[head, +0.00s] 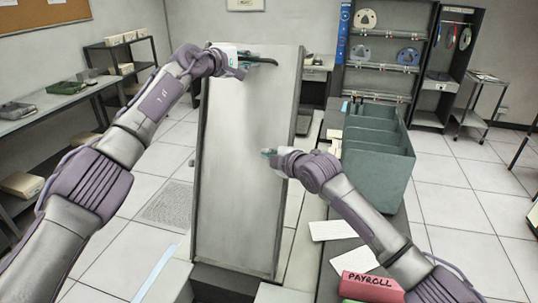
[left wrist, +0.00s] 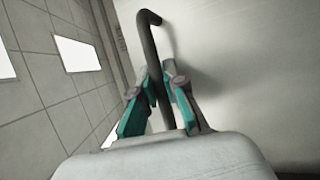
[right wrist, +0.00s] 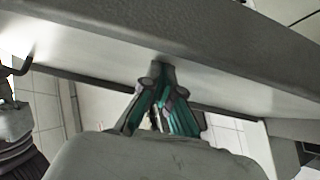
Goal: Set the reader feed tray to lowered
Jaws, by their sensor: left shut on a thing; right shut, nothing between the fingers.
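The reader feed tray (head: 245,140) is a large grey metal panel standing steeply raised in the middle of the head view. A dark bar handle (head: 287,64) runs across its upper end. My left gripper (head: 243,62) is shut on this handle; the left wrist view shows the bar (left wrist: 148,30) between the fingers (left wrist: 158,80). My right gripper (head: 268,154) is shut and empty, in front of the panel's right half in the head view. In the right wrist view its closed fingertips (right wrist: 161,75) are close to the panel (right wrist: 110,65); I cannot tell if they touch.
A green-grey divided bin (head: 380,150) stands to the right. Blank cards (head: 332,230) and a red PAYROLL box (head: 370,286) lie in front of it, near my right arm. Shelves with reels (head: 380,55) stand behind. Tiled floor (head: 455,190) is clear at right.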

